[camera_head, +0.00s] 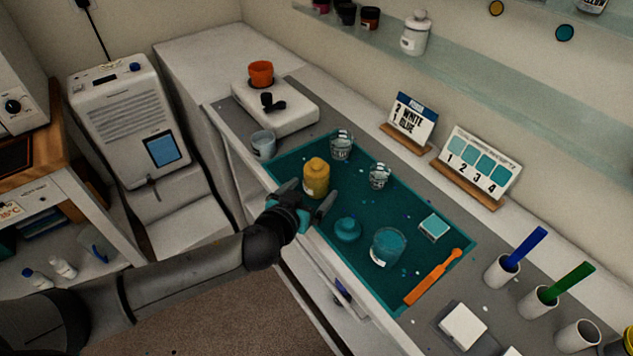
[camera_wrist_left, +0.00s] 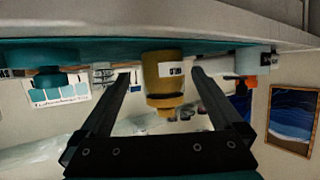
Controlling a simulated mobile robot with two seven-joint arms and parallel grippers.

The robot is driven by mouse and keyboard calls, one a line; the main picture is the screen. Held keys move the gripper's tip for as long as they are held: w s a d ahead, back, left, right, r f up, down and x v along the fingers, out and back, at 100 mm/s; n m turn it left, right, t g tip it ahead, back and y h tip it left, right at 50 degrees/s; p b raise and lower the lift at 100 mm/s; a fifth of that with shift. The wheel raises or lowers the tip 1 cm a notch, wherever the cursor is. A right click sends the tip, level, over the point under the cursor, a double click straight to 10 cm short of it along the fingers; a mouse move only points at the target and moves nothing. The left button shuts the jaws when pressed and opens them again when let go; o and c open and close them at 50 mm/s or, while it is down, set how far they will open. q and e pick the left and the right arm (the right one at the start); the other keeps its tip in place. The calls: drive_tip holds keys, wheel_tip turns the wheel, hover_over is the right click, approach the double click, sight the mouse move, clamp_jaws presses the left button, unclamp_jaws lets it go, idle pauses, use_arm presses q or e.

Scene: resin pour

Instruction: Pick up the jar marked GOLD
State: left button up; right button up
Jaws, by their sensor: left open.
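A gold-yellow jar (camera_head: 317,178) stands upright on the teal mat (camera_head: 300,160), near its left edge. In the left wrist view the jar (camera_wrist_left: 164,76) appears upside down, with a small white label whose text is too small to read. My left gripper (camera_head: 318,197) is just in front of the jar at the mat's near edge. Its two fingers (camera_wrist_left: 158,75) are spread, with the jar seen between and beyond them; I cannot tell whether they touch it. My right gripper is not in view.
Clear cups (camera_head: 342,145) stand behind the gold jar. A grey cup (camera_head: 263,144) and a white scale (camera_head: 275,108) are farther left.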

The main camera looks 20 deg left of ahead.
sight(311, 190)
use_arm(q)
drive_tip(key=shift+b+x, duration=0.3)
drive_tip(key=shift+x, duration=1.95)
drive_tip(key=shift+a+f, duration=0.1)
drive_tip(key=shift+a, duration=0.05)
clamp_jaws()
